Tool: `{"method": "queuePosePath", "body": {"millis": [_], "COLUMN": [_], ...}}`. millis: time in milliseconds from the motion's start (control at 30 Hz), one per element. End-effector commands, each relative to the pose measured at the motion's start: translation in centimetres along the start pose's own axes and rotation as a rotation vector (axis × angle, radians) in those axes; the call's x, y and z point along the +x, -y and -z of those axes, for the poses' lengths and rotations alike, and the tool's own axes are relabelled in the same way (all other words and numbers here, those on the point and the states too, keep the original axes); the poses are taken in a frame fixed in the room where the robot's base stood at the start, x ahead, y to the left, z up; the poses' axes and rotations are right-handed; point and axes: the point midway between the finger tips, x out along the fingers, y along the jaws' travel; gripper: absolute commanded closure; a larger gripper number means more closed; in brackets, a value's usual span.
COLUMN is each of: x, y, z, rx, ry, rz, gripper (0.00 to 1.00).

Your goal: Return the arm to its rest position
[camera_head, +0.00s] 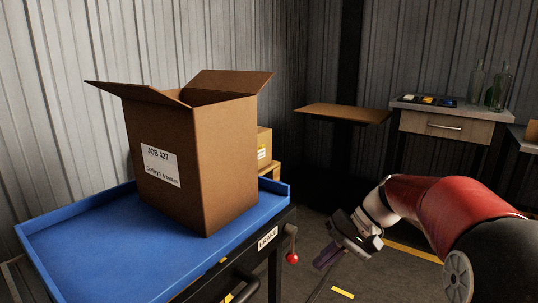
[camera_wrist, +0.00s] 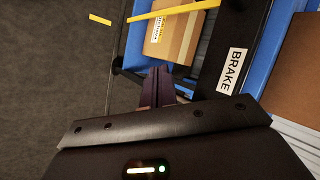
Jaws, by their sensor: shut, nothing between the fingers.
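My gripper (camera_head: 328,257) hangs at the end of my red and white arm, at the lower right of the head view. It is to the right of the blue-topped cart, apart from it, above the floor. In the wrist view its dark fingers (camera_wrist: 161,85) are together with nothing between them. In the head view the fingertips are small and dark.
A wooden shelf (camera_head: 342,113) and a drawer bench (camera_head: 445,125) with bottles stand behind.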

Motion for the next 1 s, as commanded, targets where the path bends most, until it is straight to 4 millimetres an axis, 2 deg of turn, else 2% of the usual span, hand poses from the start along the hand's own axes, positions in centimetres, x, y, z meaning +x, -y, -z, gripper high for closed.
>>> {"method": "queuePosePath", "body": {"millis": [33, 200, 400, 500, 700, 1000], "x": [-0.3, -0.9, -2.1, -2.5, -2.9, -2.9], "y": [1.2, 1.9, 1.2, 0.4, -0.7, -1.0], "z": [-2.2, -8.3, -14.8, -17.2, -19.7, -20.0], "rx": [-0.009, -0.024, -0.08, -0.115, -0.167, -0.177], "ry": [-0.02, -0.118, -0.287, -0.372, -0.483, -0.506], "rz": [-0.083, -0.329, -0.552, -0.623, -0.692, -0.704], "gripper": [1.0, 1.0, 1.0, 1.0, 1.0, 1.0]}}
